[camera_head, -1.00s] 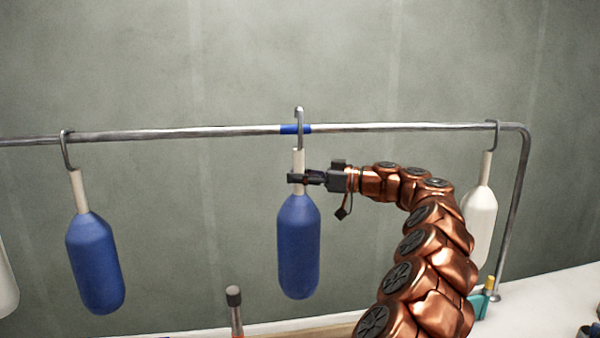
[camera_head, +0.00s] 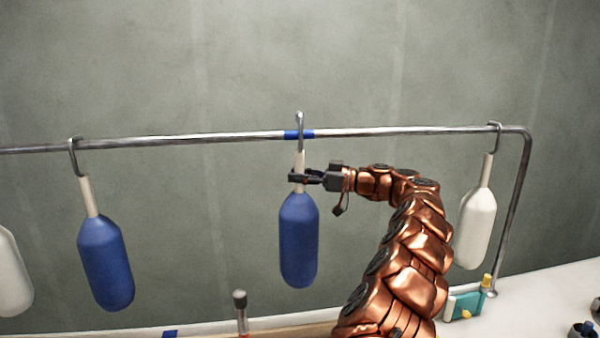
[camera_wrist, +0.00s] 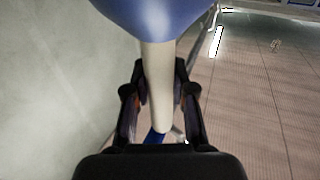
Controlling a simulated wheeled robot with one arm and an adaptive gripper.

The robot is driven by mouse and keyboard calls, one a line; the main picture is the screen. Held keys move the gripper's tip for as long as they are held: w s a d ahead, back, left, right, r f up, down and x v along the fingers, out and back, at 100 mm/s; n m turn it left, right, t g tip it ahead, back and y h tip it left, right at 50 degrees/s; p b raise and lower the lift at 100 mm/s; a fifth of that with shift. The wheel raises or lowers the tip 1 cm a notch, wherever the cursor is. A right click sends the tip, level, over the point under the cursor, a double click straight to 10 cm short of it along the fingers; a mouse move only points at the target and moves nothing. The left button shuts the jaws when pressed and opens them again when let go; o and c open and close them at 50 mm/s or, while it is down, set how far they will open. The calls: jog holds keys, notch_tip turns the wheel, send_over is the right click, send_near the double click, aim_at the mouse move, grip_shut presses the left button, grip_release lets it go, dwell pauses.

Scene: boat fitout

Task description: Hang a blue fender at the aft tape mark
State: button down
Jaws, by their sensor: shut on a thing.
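A blue fender (camera_head: 299,240) hangs upright in the head view, with a cream neck and a metal hook (camera_head: 300,124) at its top. My gripper (camera_head: 297,177) is shut on its neck from the right. The hook overlaps the blue tape mark (camera_head: 291,135) on the metal rail (camera_head: 400,131); I cannot tell whether it bears on the rail. In the wrist view the fender's cream neck (camera_wrist: 157,85) runs between the fingers (camera_wrist: 160,110), and its blue body (camera_wrist: 155,12) is at the top. A patch of blue tape (camera_wrist: 154,137) shows beyond the neck's end.
Another blue fender (camera_head: 105,262) hangs on the rail at left. A white fender (camera_head: 477,228) hangs near the right post (camera_head: 511,215), and another is cut off at the left edge (camera_head: 12,275). A teal item (camera_head: 464,305) stands by the post.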

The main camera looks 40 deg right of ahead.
jog(key=shift+w+d+r+p, duration=0.1)
jog(key=shift+w+d+p, duration=0.2)
jog(key=shift+w+p, duration=0.5)
jog(key=f+b, duration=0.3)
jog(key=b, duration=0.1)
jog(key=shift+s+f, duration=0.15)
jog(key=shift+s, duration=0.05)
jog(key=c, duration=0.9)
grip_release()
jog(key=shift+f, duration=0.1)
jog(key=shift+s, duration=0.1)
jog(key=v, duration=1.1)
jog(key=shift+s+d, duration=0.3)
